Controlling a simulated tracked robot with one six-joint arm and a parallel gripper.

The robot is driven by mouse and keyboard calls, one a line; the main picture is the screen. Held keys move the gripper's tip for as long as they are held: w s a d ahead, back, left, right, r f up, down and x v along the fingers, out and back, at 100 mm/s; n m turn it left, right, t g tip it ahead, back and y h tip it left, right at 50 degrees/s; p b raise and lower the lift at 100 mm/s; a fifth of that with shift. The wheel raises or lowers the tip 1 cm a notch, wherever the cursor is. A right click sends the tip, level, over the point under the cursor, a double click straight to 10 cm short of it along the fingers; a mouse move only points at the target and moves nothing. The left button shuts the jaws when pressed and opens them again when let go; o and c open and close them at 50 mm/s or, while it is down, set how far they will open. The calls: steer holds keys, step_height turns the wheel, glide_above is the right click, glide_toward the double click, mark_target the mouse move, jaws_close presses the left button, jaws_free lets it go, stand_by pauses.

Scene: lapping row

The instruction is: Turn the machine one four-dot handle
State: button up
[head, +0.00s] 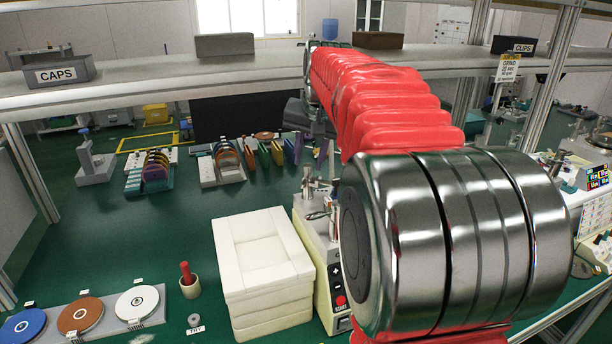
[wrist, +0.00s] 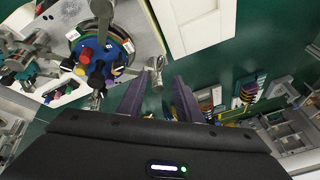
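In the wrist view, my gripper (wrist: 159,82) has its two dark purple fingers apart, with green table between them. A small metal handle (wrist: 157,70) with a rounded end lies just beyond the fingertips, roughly in line with the gap; contact is not visible. It sits by the edge of a machine (wrist: 152,35) with a light top and a blue round plate (wrist: 88,48). Dots on the handle are too small to tell. In the head view, a cream machine (head: 334,278) with buttons is partly hidden behind my arm. My gripper (head: 298,112) is small and dark there.
A white stacked block (head: 262,262) stands left of the cream machine; a white panelled block (wrist: 195,22) shows in the wrist view. Racks with coloured discs (head: 222,165) stand behind. A shelf (head: 200,70) crosses above the green table. A cup with a red stick (head: 189,285) stands left.

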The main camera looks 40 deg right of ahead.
mark_target(305, 180)
steer(key=x, duration=0.7)
steer(key=shift+f, duration=0.2)
steer(key=shift+c, duration=0.5)
jaws_close()
